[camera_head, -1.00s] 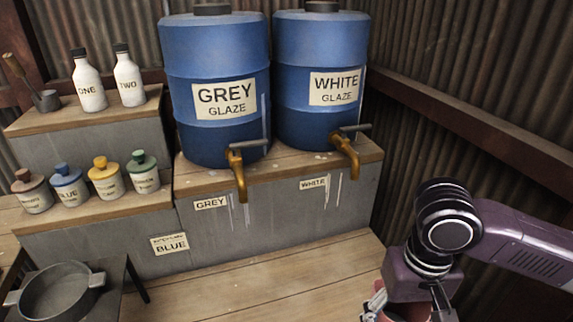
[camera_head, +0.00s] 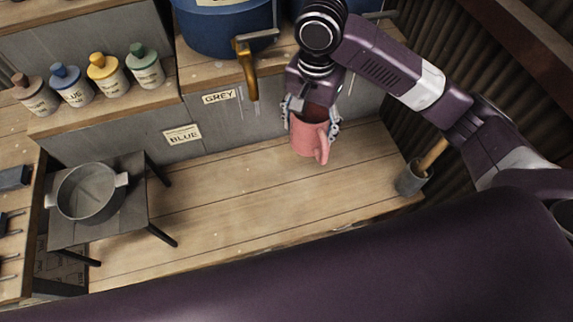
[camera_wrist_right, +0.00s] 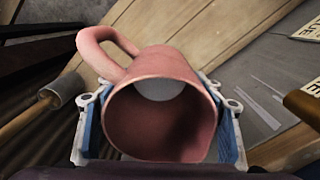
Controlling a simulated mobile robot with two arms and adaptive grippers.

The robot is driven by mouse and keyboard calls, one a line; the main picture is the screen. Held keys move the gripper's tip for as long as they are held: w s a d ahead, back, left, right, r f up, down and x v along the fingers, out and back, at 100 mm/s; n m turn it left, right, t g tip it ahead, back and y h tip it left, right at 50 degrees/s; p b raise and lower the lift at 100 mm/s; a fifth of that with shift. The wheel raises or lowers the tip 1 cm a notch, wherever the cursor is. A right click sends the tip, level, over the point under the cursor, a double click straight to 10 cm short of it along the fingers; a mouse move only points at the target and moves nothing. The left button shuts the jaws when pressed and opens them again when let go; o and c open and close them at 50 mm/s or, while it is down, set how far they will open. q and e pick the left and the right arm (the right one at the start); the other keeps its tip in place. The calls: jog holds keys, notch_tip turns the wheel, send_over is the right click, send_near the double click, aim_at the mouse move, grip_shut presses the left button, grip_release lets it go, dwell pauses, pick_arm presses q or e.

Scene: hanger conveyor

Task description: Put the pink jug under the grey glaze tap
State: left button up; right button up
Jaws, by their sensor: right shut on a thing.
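The pink jug (camera_head: 308,138) is held by my right gripper (camera_head: 314,115), whose fingers clasp it on both sides. In the right wrist view the jug (camera_wrist_right: 160,95) has its open mouth toward the camera and its handle at upper left, and the gripper fingers (camera_wrist_right: 160,135) press its sides. The brass grey glaze tap (camera_head: 246,68) hangs from the blue grey-glaze barrel (camera_head: 215,25), left of the jug in the head view. The tap's end (camera_wrist_right: 304,102) shows at the right edge of the wrist view. The jug is apart from the tap. My left gripper is out of view.
The wooden bench (camera_head: 220,200) below is mostly clear. A grey pan (camera_head: 90,195) sits on a small dark stand (camera_head: 140,222) at left. A pot with a wooden-handled tool (camera_head: 412,180) stands at right. Several glaze bottles (camera_head: 103,68) line the shelf.

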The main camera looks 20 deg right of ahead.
jog(key=shift+o, duration=0.2)
notch_tip(320, 180, down, 19)
jog(key=shift+s+d+f, duration=0.1)
jog(key=shift+s, duration=0.05)
jog(key=shift+f+p, duration=0.1)
jog(key=shift+p, duration=0.2)
jog(key=shift+c, duration=0.2)
jog(key=o, duration=1.4)
